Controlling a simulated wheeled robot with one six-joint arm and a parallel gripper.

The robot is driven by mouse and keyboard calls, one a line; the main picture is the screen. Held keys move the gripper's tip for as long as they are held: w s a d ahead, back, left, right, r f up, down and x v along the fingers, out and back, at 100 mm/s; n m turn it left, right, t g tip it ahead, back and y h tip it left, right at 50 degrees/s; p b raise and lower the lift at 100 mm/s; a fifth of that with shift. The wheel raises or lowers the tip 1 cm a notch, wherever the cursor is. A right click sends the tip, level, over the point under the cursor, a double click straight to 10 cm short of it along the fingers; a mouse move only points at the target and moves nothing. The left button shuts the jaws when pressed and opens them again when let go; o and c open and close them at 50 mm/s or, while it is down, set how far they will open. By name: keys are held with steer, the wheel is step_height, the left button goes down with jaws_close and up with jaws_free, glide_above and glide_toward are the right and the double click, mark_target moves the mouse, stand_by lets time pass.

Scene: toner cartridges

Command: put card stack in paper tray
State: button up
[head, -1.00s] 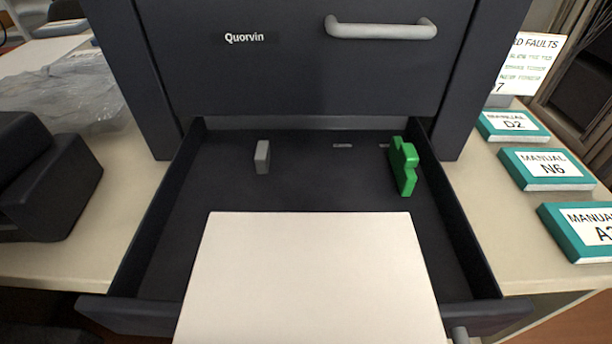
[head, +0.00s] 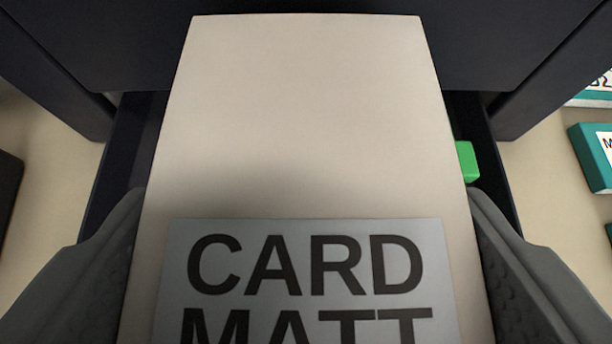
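The card stack (head: 305,120) is a wide off-white slab with a grey label reading "CARD MATT" at its near end. It fills the middle of the head view. My gripper (head: 312,270) has one dark grey finger along each long side of the stack, and it looks shut on it. The dark paper tray (head: 128,150) is an open drawer under the stack; only strips of it show at left and right. The stack's far end overlaps the printer front in the picture. Most of the tray floor is hidden.
A green guide (head: 467,162) in the tray shows just past the stack's right edge. The dark printer front (head: 490,45) stands behind. Teal manuals (head: 590,155) lie on the pale counter (head: 545,185) at right. A dark object is cut off at the left edge.

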mark_target(306, 236)
steer(key=shift+w, duration=1.05)
step_height(306, 236, down, 6)
steer(key=shift+r, duration=0.2)
steer(key=shift+f, duration=2.75)
steer(key=shift+w+f, duration=0.2)
steer(key=shift+f, duration=0.1)
steer(key=o, duration=1.3)
steer(key=v, duration=1.2)
